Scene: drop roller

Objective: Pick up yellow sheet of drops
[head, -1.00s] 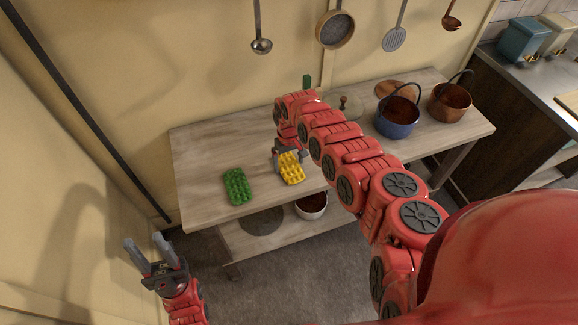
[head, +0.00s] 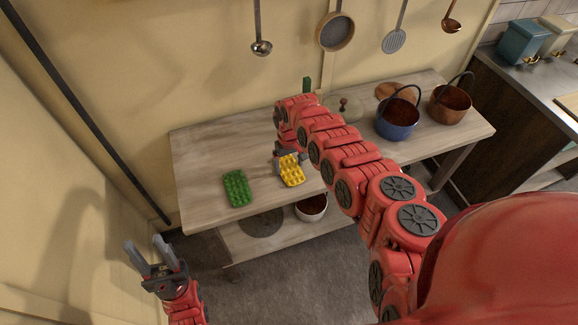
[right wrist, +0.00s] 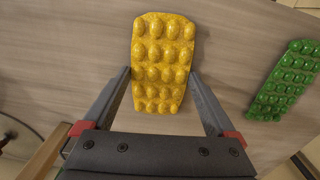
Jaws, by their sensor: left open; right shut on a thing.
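The yellow sheet of drops (head: 292,172) is at the front part of the wooden table, right of the green sheet. It fills the upper middle of the right wrist view (right wrist: 163,60). My right gripper (head: 287,158) is at its back end in the head view. In the right wrist view, the fingers of this gripper (right wrist: 161,78) press on both long sides of the yellow sheet. I cannot tell whether the sheet is clear of the tabletop. My left gripper (head: 146,245) is open and empty, left of and below the table.
The green sheet of drops (head: 237,188) lies left of the yellow one. A blue pot (head: 397,122) and a copper pot (head: 450,105) stand at the table's right end. A bowl (head: 311,207) is on the lower shelf. The table's left part (head: 205,155) is clear.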

